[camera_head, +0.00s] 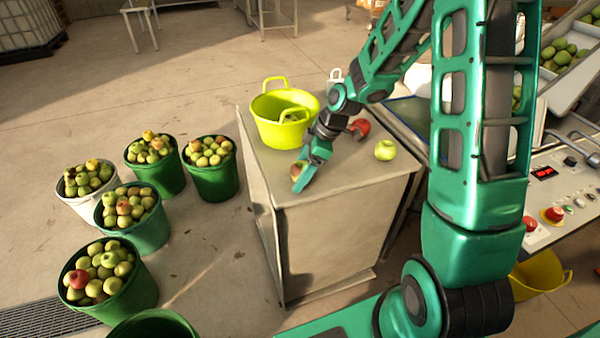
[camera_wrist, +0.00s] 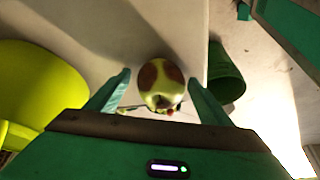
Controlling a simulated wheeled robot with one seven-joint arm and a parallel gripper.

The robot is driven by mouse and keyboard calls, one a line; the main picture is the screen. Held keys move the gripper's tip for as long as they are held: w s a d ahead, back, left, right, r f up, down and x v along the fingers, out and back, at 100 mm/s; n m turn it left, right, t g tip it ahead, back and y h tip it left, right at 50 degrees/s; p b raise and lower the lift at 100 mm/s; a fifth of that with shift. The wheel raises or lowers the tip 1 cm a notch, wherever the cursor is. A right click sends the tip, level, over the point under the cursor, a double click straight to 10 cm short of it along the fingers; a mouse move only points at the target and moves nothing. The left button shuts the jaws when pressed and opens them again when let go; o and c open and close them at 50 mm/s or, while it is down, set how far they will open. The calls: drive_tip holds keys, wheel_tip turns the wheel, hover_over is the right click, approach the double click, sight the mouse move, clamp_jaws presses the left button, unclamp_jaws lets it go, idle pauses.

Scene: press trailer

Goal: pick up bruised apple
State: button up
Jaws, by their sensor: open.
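The bruised apple (camera_wrist: 161,84) is yellow-green with large brown patches. In the wrist view it lies on the table between my gripper's two spread fingers, with a gap visible on each side. In the head view the apple (camera_head: 297,170) is partly hidden by my gripper (camera_head: 303,180), near the table's front left edge. My gripper (camera_wrist: 160,92) is open and reaches down around the apple. A red apple (camera_head: 361,127) and a green apple (camera_head: 385,150) lie farther right on the same table (camera_head: 340,185).
A yellow-green tub (camera_head: 272,132) stands on the table just behind my gripper. Several buckets of apples, including a green one (camera_head: 213,180), stand on the floor at left. A control panel (camera_head: 565,190) and a chute of green apples are at right.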

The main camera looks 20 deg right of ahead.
sight(296, 165)
drive_tip(key=c, duration=1.2)
drive_tip(key=shift+r, duration=0.45)
drive_tip(key=r, duration=0.3)
drive_tip(key=shift+s+a+r, duration=0.2)
drive_tip(key=shift+a+r, duration=0.15)
drive_tip(key=shift+r, duration=0.05)
drive_tip(key=s+a+r, duration=0.6)
drive_tip(key=a, duration=0.3)
drive_tip(key=shift+r, duration=0.15)
drive_tip(key=shift+s, duration=0.1)
